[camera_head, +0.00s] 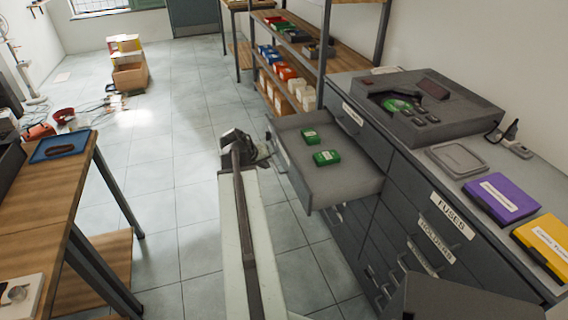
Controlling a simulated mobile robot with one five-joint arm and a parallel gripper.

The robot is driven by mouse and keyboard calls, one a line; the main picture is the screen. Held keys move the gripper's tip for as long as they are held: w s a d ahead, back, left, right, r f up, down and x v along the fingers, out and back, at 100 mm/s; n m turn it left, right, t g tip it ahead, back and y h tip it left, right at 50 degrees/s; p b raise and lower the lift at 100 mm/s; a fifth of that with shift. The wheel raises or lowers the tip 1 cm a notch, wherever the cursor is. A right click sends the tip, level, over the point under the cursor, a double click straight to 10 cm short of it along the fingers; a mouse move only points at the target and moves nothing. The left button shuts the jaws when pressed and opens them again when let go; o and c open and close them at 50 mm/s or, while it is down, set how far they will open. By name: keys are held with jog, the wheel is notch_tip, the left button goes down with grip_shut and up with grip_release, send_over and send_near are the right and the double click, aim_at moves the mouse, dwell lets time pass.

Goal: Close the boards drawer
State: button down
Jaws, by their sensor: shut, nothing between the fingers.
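A grey drawer (345,184) stands pulled out of the dark cabinet, with two small green boxes (326,157) lying inside it. I cannot read a label on this drawer; its front face is turned away from the camera. My gripper (262,152) is at the end of my outstretched arm, just left of the drawer's front panel (290,165). It is shut and empty. I cannot tell whether it touches the panel. The fingertips are small and partly hidden.
The cabinet's other drawers, labelled FUSES (452,216) and HOLDERS (436,240), look shut. A grey device (430,105) and purple (500,198) and yellow boxes (545,245) stand on top. A wooden table (50,190) is at left. The tiled floor between is clear.

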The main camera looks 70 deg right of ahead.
aim_at(287, 171)
jog(key=b+x, duration=0.2)
jog(key=x, duration=0.1)
jog(key=s+b+x, duration=0.1)
jog(key=b+x, duration=0.2)
jog(key=x, duration=0.1)
jog(key=s+d+r+b+x, duration=0.1)
jog(key=b+x, duration=0.2)
jog(key=x, duration=0.1)
jog(key=shift+d+f, duration=0.15)
jog(key=shift+s+d, duration=0.4)
jog(key=shift+s, duration=0.15)
